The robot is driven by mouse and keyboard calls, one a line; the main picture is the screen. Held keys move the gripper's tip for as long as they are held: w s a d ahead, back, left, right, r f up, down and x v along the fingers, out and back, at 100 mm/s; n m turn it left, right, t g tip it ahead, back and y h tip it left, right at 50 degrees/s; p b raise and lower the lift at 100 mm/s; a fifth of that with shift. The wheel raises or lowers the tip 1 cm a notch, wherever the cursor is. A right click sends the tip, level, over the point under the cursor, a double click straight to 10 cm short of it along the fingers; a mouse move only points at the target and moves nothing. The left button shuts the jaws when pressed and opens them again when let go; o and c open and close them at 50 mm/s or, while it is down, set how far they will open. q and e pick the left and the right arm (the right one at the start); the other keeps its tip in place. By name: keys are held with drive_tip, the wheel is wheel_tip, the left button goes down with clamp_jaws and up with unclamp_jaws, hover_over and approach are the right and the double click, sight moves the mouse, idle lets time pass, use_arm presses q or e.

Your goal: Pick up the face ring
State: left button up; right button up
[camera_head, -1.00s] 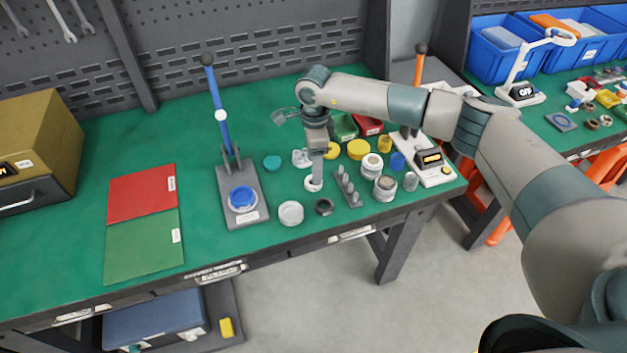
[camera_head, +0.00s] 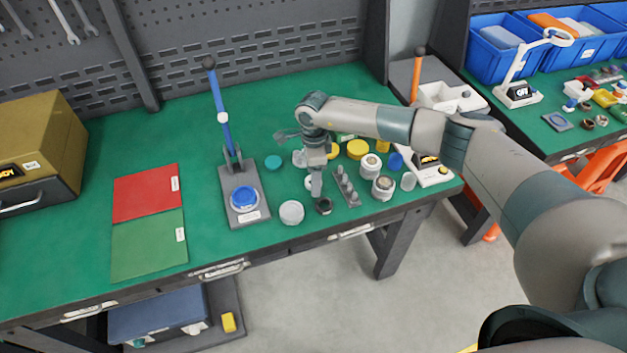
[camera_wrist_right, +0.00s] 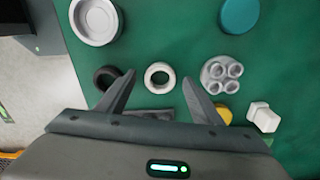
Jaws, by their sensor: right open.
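A white ring (camera_wrist_right: 159,66) lies flat on the green bench mat. In the right wrist view it shows between and just ahead of my fingertips. In the head view it is mostly hidden behind my gripper, with a bit of its left side (camera_head: 309,184) showing. A black ring (camera_wrist_right: 97,78) lies left of it, beside my left-hand finger in the wrist view; it also shows in the head view (camera_head: 324,207). I cannot tell which ring is called the face ring. My right gripper (camera_wrist_right: 159,80) is open and empty, pointing down over the bench. My left gripper is not in view.
A grey peg stand (camera_head: 346,186) stands close right of my gripper. A white dish (camera_head: 291,212) and a blue-handled press (camera_head: 222,110) are to the left. Several caps and cups crowd the right. Red and green mats (camera_head: 147,193) lie further left.

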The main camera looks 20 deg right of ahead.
drive_tip(key=shift+c, duration=0.3)
drive_tip(key=c, duration=0.8)
drive_tip(key=shift+c, duration=0.2)
drive_tip(key=shift+r, duration=0.2)
